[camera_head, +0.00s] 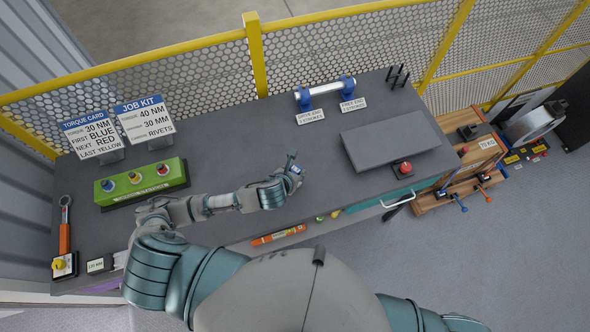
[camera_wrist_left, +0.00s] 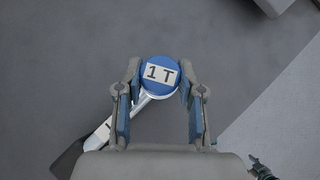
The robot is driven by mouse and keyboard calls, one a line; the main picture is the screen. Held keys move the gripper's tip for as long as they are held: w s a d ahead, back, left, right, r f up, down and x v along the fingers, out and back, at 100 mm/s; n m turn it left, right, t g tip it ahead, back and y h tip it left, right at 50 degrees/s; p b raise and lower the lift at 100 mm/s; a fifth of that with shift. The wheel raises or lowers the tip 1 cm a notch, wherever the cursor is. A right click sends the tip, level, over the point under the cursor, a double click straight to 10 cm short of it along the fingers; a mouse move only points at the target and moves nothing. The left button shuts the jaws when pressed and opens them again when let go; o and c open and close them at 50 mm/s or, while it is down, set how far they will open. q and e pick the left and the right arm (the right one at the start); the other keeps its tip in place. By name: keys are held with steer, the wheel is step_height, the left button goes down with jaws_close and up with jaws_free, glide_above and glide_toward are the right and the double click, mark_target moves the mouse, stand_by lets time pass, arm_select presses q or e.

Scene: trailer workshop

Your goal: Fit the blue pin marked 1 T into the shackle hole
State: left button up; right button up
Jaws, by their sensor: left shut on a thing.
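The blue pin's round head, marked 1 T (camera_wrist_left: 160,72), sits between the fingertips of my left gripper (camera_wrist_left: 158,92) in the left wrist view. The fingers are shut on it from both sides. In the head view, my left gripper (camera_head: 293,171) is over the middle of the dark bench, and the pin is small there. A pale ring and a pale strip (camera_wrist_left: 103,132) with a dark end show below the pin head. I cannot tell whether they belong to the shackle. No shackle hole is clearly visible. A small part at the wrist view's lower right (camera_wrist_left: 262,168) may be my right gripper.
On the bench (camera_head: 240,165) stand a green box with buttons (camera_head: 143,182), two sign cards (camera_head: 145,120), a blue-ended roller (camera_head: 325,92) and a grey plate (camera_head: 390,138). A red button (camera_head: 404,168) is at right. A yellow-framed mesh fence (camera_head: 320,52) runs behind.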

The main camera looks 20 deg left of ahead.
arm_select(q)
steer(key=o, duration=1.3)
steer(key=shift+c, duration=0.2)
steer(key=v, duration=0.7)
steer(key=shift+s, duration=0.15)
